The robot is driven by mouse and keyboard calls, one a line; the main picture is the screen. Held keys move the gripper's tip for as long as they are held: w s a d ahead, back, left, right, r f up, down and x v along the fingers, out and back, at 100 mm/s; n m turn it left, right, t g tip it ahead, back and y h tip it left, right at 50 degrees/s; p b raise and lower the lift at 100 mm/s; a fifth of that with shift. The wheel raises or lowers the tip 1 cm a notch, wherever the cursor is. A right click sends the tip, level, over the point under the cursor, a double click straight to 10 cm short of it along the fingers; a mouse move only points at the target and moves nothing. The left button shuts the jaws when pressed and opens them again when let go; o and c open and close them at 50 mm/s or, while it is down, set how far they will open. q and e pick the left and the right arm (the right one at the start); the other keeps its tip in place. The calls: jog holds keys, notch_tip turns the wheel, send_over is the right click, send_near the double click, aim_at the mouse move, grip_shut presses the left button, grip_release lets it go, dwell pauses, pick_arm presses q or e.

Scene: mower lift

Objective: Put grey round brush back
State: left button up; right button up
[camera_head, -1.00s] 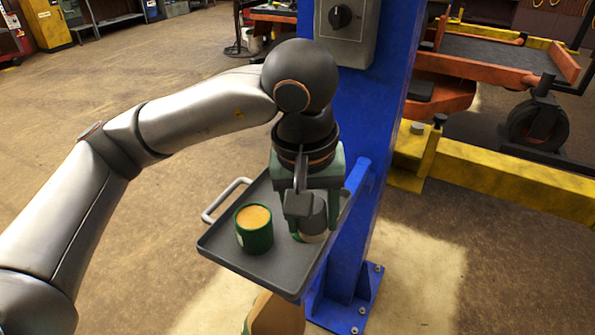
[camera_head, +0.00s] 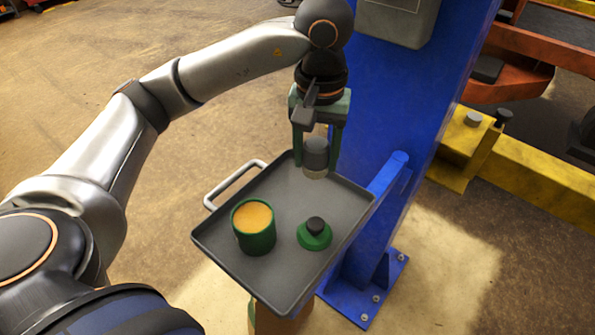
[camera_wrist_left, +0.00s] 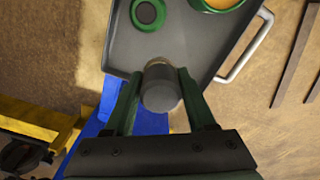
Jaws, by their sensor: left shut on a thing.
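The grey round brush (camera_head: 315,152) is a short grey cylinder with a pale lower end. My left gripper (camera_head: 316,160) is shut on it, one green finger on each side, and holds it upright above the far edge of the grey tray (camera_head: 215,242). The wrist view shows the brush (camera_wrist_left: 160,92) between the fingers (camera_wrist_left: 158,100), near the tray's edge (camera_wrist_left: 118,62). The brush's pale end is partly hidden there. My right gripper is in neither view.
On the tray stand a green can (camera_head: 255,238) with tan contents and a low green round piece with a black knob (camera_head: 315,233). The blue lift post (camera_head: 405,110) rises close to the tray's right. A yellow beam (camera_head: 535,172) lies farther right. The tray's far part is bare.

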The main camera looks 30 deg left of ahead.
pick_arm(q)
jog(key=a+f, duration=0.1)
jog(key=f, duration=0.1)
jog(key=w+a+f, duration=0.1)
jog(key=a, duration=0.1)
jog(key=a+f, duration=0.1)
jog(key=f, duration=0.1)
jog(key=shift+w+a+f, duration=0.2)
jog(key=shift+a+f, duration=0.1)
jog(key=shift+f, duration=0.05)
notch_tip(320, 180, down, 3)
jog(key=shift+a+f, duration=0.1)
jog(key=shift+f, duration=0.1)
jog(key=o, duration=1.2)
notch_tip(320, 180, up, 12)
jog(key=shift+p, duration=0.45)
